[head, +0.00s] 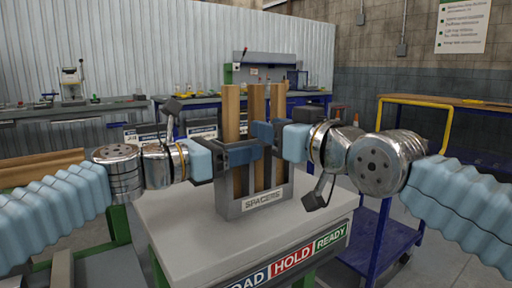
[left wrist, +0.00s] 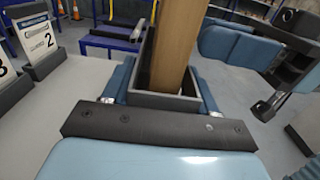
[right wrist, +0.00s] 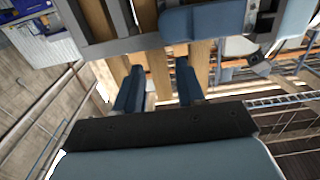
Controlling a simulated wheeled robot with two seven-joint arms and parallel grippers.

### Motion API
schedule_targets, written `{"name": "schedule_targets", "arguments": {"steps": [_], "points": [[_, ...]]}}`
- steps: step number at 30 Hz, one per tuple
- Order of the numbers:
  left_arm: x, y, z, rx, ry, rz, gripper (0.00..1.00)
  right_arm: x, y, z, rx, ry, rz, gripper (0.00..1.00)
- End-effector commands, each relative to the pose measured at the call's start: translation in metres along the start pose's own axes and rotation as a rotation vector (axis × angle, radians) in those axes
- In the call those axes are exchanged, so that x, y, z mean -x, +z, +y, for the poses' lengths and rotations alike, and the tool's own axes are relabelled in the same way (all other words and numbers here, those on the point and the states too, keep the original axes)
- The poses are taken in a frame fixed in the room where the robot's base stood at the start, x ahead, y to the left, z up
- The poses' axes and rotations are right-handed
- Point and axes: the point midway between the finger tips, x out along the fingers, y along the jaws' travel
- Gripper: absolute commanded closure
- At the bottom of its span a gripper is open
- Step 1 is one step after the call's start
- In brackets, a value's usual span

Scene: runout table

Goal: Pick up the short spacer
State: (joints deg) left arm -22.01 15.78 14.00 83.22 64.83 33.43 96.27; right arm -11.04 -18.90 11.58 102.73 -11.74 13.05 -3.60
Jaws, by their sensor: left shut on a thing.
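A grey rack labelled SPACERS (head: 263,200) stands on the table, with upright wooden spacers in its slots: left (head: 231,108), middle (head: 257,102) and right (head: 278,100). Their tops look nearly level, so I cannot tell which is the short one. My left gripper (head: 240,154) is at the rack's upper left. In the left wrist view its fingers (left wrist: 165,92) are shut on the rack's end slot walls, around a spacer (left wrist: 174,45). My right gripper (head: 270,131) is at the rack's upper right; in the right wrist view its fingers (right wrist: 157,85) are apart, with wood showing behind the gap.
A blue cart (head: 385,240) stands at the right. Benches with tools line the back. My two grippers are close together.

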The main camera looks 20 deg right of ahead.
Motion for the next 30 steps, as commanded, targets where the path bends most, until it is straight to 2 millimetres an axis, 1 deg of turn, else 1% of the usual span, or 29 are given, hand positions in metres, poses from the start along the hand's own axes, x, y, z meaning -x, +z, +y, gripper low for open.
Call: {"name": "schedule_targets", "arguments": {"steps": [1,8,12,15,18,23,24,26,30], "points": [[0.0,0.0,0.0,0.0,0.0,0.0,0.78,-0.008,0.001,0.001,-0.001,0.001,-0.002,0.62],[0.0,0.0,0.0,0.0,0.0,0.0,0.78,-0.029,0.0,0.002,-0.002,0.001,-0.001,0.62],[0.0,0.0,0.0,0.0,0.0,0.0,0.78,-0.053,0.0,0.004,-0.003,0.002,-0.002,0.62],[0.0,0.0,0.0,0.0,0.001,0.0,0.78,-0.065,0.0,0.004,-0.003,0.002,-0.001,0.62],[0.0,0.0,0.0,0.0,0.001,0.0,0.78,-0.07,-0.001,0.004,-0.004,0.002,0.001,0.62],[0.0,0.0,0.0,0.0,0.001,0.0,0.78,-0.07,-0.001,0.004,-0.004,0.001,0.001,0.62],[0.0,0.0,0.0,0.0,0.001,0.0,0.78,-0.07,-0.001,0.004,-0.004,0.001,0.001,0.63],[0.0,0.0,0.0,0.0,0.001,0.0,0.78,-0.07,-0.001,0.004,-0.004,0.001,0.001,0.72],[0.0,0.0,0.0,0.0,0.001,0.0,0.78,-0.07,-0.001,0.004,-0.003,0.001,0.001,0.94]]}}
